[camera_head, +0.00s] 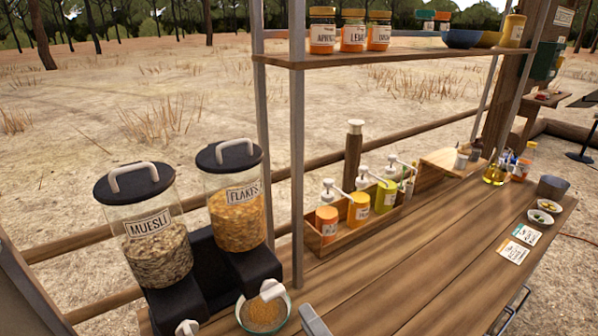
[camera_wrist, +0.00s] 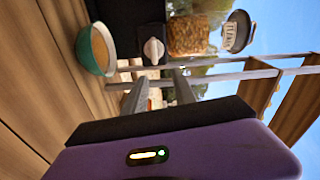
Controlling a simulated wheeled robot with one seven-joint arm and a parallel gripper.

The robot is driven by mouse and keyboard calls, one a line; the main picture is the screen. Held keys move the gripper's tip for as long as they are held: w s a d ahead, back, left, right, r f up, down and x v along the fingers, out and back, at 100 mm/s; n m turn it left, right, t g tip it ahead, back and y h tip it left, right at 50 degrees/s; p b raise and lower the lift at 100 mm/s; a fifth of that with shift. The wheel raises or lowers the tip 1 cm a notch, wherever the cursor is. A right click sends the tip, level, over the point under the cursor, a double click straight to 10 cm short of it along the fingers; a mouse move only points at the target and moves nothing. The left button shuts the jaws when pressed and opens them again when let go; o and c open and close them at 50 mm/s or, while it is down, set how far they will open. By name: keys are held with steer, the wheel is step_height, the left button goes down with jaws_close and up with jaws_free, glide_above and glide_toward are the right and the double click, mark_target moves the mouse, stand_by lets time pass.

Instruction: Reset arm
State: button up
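My gripper (camera_wrist: 158,88) shows in the wrist view with its two grey fingers apart and nothing between them. In the head view only a grey piece, probably a fingertip, shows at the bottom edge, right of the bowl. The bowl (camera_head: 283,321) holds brown cereal and stands under the white outlet of the flakes dispenser (camera_head: 236,205). The bowl also shows in the wrist view (camera_wrist: 83,52), teal outside, apart from my fingers. The muesli dispenser (camera_head: 152,250) stands left of the flakes one. Most of my arm is hidden.
A wooden rack (camera_head: 313,246) of pump bottles stands behind a metal post (camera_head: 297,150). A shelf (camera_head: 400,52) with jars and bowls hangs above. Cards (camera_head: 514,251) and small bowls lie at the right. The middle of the wooden counter (camera_head: 400,275) is clear.

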steer(key=s+d+n+t+h, duration=0.2)
steer(key=s+d+n+h, duration=0.35)
steer(key=s+d, duration=0.65)
steer(key=s+d+f+n+g+h, duration=0.1)
steer(key=s+d+n, duration=0.1)
steer(key=s, duration=0.8)
steer(key=s+d+n+g+h, duration=0.2)
steer(key=s+d+n, duration=0.1)
steer(key=s, duration=0.8)
steer(key=shift+d+f, duration=0.25)
steer(key=shift+f, duration=0.1)
